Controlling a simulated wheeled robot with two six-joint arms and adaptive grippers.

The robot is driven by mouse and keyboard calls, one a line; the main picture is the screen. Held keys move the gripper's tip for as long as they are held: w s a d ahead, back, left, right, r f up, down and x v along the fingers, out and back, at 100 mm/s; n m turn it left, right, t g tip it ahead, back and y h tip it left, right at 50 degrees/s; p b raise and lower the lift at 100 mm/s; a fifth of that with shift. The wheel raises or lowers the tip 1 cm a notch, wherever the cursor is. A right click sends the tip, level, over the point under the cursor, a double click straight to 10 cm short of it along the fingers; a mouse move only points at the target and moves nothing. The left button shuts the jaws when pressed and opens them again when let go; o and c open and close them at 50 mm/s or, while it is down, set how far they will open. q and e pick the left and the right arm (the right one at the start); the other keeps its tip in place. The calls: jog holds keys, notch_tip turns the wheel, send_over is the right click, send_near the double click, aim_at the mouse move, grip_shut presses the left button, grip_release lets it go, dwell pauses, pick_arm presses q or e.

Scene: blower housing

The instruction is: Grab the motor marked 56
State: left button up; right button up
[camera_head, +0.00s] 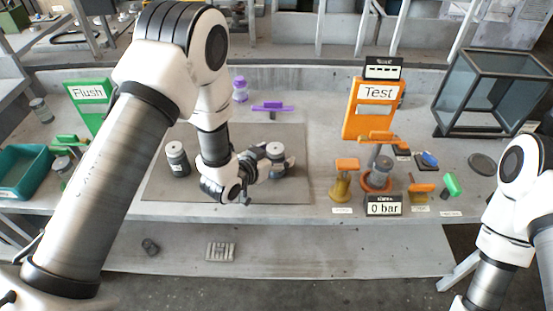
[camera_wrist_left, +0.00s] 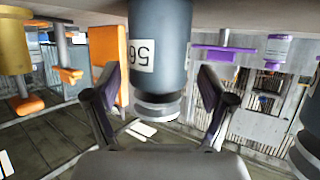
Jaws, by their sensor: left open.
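The motor marked 56 (camera_wrist_left: 160,50) is a grey-blue cylinder with a white label, seen upside down in the left wrist view. In the head view a grey motor (camera_head: 275,151), which seems to be the same one, stands on the grey mat, partly hidden by my left gripper (camera_head: 268,167). In the left wrist view my left gripper (camera_wrist_left: 158,80) is open, with one finger on each side of the motor and gaps between. A second dark motor (camera_head: 177,158) stands to the left on the mat; its label is not readable. My right gripper is out of view.
A purple-topped stand (camera_head: 272,107) and purple bottle (camera_head: 240,89) are behind the mat (camera_head: 220,192). The green Flush sign (camera_head: 92,105) and teal bin (camera_head: 22,172) are left.

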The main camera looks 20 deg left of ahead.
pick_arm(q)
jog(key=shift+w+d+f, duration=0.1)
jog(key=shift+w, duration=0.05)
jog(key=shift+s, duration=0.2)
jog(key=shift+c, duration=1.1)
grip_shut()
